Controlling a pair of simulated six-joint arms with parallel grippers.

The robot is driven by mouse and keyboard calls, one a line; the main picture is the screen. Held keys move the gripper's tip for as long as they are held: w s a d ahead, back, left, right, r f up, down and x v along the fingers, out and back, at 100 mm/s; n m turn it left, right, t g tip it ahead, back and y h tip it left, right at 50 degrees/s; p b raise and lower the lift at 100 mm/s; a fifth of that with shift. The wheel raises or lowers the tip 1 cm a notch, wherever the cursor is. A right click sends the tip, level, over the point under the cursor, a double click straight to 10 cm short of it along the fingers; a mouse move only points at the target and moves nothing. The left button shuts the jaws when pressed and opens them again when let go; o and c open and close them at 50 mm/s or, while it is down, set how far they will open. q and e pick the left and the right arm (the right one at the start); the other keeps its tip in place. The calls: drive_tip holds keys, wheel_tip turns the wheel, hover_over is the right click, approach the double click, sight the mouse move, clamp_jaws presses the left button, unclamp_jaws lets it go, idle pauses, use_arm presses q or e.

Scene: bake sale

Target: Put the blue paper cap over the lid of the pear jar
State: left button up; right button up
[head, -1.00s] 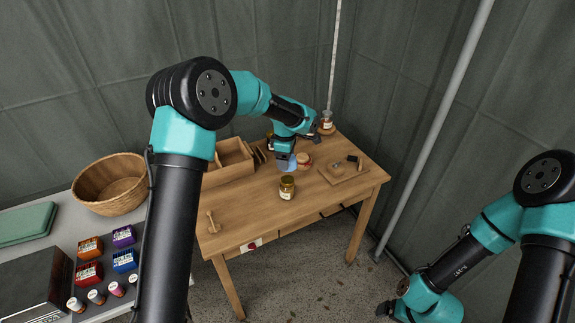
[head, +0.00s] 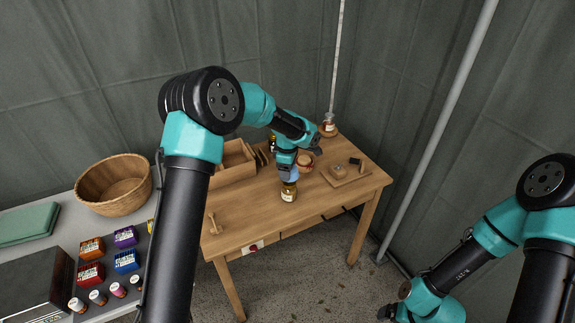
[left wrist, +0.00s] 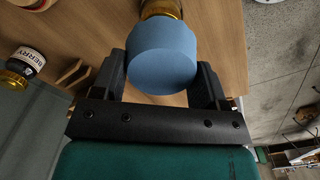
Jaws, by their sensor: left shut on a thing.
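My left gripper (head: 290,172) is shut on the blue paper cap (head: 292,178), one finger on each side of it. The cap shows large between the fingers in the left wrist view (left wrist: 162,58). A small glass jar (head: 288,194) with amber contents stands on the wooden table, directly below the cap. Part of this jar also shows just past the cap in the left wrist view (left wrist: 160,8). The cap hides its lid, and I cannot tell whether they touch. Its label is too small to read. My right gripper (head: 388,312) hangs low at the right, its jaws unclear.
A jar with a red-and-white top (head: 306,160) stands close behind the gripper. A wooden board (head: 340,179) with small items lies to the right, and a wooden crate (head: 232,170) to the left. Another jar (head: 328,127) stands at the back corner. The table front is mostly clear.

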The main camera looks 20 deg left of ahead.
use_arm(q)
drive_tip(key=shift+f, duration=1)
drive_tip(key=shift+f, duration=2.15)
drive_tip(key=o, duration=1)
drive_tip(key=shift+c, duration=0.2)
drive_tip(key=shift+r, duration=0.1)
wheel_tip(320, 180, up, 17)
drive_tip(key=shift+r, duration=0.15)
idle(0.6)
